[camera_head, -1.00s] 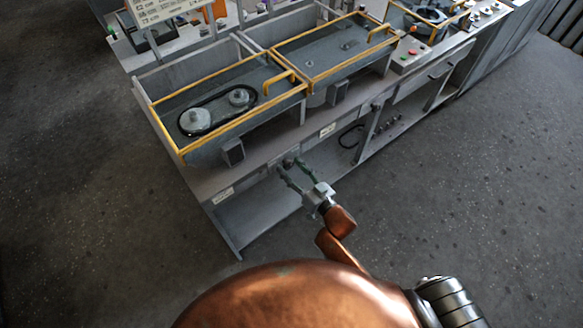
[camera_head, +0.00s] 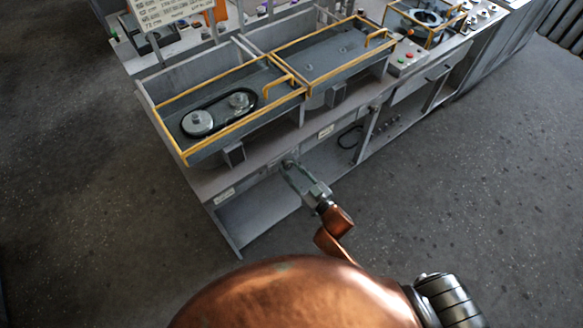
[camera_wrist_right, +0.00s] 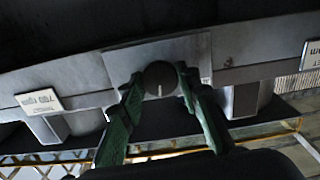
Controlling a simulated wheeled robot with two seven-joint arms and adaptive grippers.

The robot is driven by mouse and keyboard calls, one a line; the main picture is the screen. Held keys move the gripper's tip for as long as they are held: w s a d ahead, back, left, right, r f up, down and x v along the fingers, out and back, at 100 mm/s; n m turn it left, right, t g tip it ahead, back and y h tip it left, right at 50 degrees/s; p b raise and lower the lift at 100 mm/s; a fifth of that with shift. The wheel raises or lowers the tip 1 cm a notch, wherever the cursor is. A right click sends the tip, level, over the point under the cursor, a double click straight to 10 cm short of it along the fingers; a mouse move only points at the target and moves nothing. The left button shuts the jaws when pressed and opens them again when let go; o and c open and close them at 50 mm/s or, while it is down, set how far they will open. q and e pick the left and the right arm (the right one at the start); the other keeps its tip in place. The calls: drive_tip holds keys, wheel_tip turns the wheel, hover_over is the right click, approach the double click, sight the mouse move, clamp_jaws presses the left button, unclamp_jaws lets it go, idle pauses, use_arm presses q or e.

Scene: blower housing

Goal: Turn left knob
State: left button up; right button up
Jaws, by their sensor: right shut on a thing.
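The left knob (camera_wrist_right: 160,79) is a dark round knob with a pale pointer line, set on a grey panel on the front of the bench. In the right wrist view the two green fingers of my right gripper (camera_wrist_right: 160,84) are shut on it, one on each side. In the head view my right gripper (camera_head: 290,164) reaches the bench front below the left yellow-framed tray, and its fingers mostly cover the knob. My left gripper is in neither view.
The grey bench (camera_head: 262,153) carries yellow-framed trays, the left one with a belt on two pulleys (camera_head: 200,122). A label plate (camera_wrist_right: 38,101) reads 700 rpm. Open shelves lie under the bench top. The floor in front is clear.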

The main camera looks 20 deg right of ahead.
drive_tip(key=shift+n, duration=0.9)
drive_tip(key=o, duration=1.2)
drive_tip(key=shift+c, duration=0.2)
drive_tip(key=v, duration=1.2)
